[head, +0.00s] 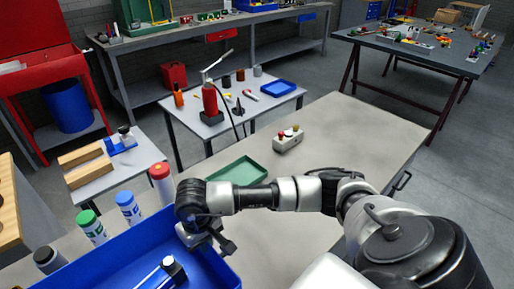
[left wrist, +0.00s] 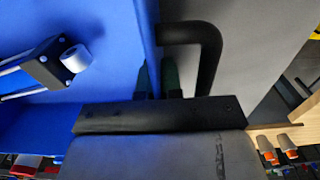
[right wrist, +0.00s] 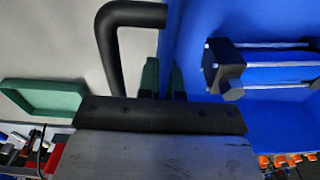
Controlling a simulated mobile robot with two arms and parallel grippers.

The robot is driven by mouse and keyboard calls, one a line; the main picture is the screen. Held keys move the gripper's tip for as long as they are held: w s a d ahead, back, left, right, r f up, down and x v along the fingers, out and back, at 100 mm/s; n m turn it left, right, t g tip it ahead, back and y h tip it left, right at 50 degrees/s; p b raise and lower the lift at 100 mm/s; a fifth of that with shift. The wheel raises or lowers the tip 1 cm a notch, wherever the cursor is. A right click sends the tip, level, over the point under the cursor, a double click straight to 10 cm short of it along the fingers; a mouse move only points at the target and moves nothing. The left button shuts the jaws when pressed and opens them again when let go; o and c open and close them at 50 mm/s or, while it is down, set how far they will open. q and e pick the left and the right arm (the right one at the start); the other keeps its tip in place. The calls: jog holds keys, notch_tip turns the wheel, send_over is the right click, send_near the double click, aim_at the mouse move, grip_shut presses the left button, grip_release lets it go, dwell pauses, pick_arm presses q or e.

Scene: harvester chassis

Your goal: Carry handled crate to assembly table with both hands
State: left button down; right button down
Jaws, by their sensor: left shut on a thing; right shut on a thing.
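The blue handled crate (head: 120,243) fills the lower left of the head view. A cylinder with silver rods and black end blocks (right wrist: 226,70) lies in it. My right gripper (right wrist: 163,82) is shut at the crate's right side, beside a black U-shaped handle (right wrist: 108,45). My left gripper (left wrist: 158,82) is shut at the opposite side, by the other black handle (left wrist: 212,50); it is out of the head view. The exact contact of the fingers is partly hidden. I cannot tell whether the crate touches the bench. Which table is the assembly table is not marked.
The grey bench (head: 345,130) holds a green tray (head: 236,171), a small control box (head: 289,139) and several capped bottles (head: 130,210) close behind the crate. A small table (head: 200,124) with tools stands behind. A dark table (head: 425,55) stands far right, with open floor before it.

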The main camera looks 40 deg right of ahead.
pick_arm(q)
jog(key=shift+w+f+b, duration=0.1)
jog(key=shift+f+b, duration=0.3)
jog(key=shift+f, duration=0.05)
pick_arm(e)
jog(key=shift+w+d+f, duration=0.1)
jog(key=shift+f, duration=0.35)
pick_arm(q)
jog(key=c, duration=1.7)
grip_release()
jog(key=shift+a+f, duration=0.1)
jog(key=shift+f, duration=0.15)
jog(key=shift+c, duration=0.2)
pick_arm(e)
jog(key=c, duration=1.7)
grip_release()
jog(key=shift+f, duration=0.25)
jog(key=shift+c, duration=0.2)
pick_arm(q)
jog(key=o, duration=0.4)
jog(key=shift+s+r, duration=0.15)
jog(key=shift+s, duration=0.1)
pick_arm(e)
jog(key=o, duration=0.4)
jog(key=shift+s+r, duration=0.2)
jog(key=shift+s, duration=0.05)
pick_arm(q)
jog(key=shift+o, duration=0.2)
pick_arm(e)
jog(key=shift+o, duration=0.2)
